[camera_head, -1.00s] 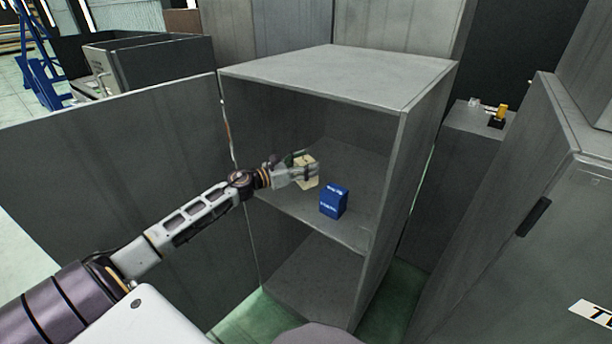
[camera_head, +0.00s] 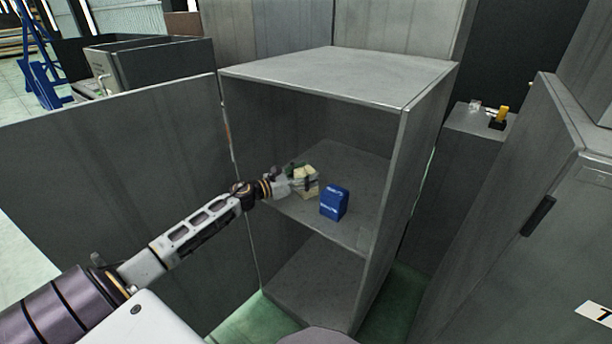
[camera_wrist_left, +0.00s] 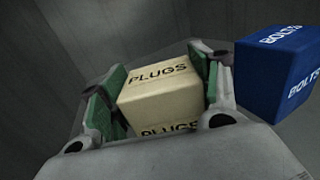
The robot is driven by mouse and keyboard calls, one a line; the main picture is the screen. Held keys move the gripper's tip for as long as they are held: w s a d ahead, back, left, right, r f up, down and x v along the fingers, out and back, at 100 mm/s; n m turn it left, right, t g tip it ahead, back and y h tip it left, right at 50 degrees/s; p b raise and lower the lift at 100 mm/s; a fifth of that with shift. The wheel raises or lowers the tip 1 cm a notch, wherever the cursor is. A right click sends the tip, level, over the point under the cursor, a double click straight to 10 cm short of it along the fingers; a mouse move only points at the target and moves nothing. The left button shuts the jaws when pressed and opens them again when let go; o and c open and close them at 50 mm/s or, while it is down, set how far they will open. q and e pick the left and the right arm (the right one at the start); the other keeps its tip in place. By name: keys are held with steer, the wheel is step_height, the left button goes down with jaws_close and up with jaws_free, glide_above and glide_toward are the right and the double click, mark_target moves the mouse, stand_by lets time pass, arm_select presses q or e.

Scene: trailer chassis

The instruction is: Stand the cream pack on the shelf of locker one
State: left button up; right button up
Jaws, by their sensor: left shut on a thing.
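The cream pack (camera_head: 309,175), marked PLUGS, is inside the open locker (camera_head: 404,150), at its middle shelf (camera_head: 352,165). In the left wrist view the cream pack (camera_wrist_left: 160,98) sits between the green-padded fingers of my left gripper (camera_wrist_left: 158,92). My left gripper (camera_head: 303,181) is shut on it, reaching in from the left. The pack looks upright and at or very near the shelf; I cannot tell whether its base touches. My right gripper is not in view.
A blue pack (camera_head: 334,202) marked BOLTS stands on the same shelf, just right of the cream pack. The open door (camera_head: 120,170) is on the left. Another grey locker (camera_head: 530,210) stands at the right. Shelf room shows behind the packs.

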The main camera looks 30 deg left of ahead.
arm_select(q)
steer(key=o, duration=0.8)
steer(key=shift+f, duration=0.1)
steer(key=o, duration=0.4)
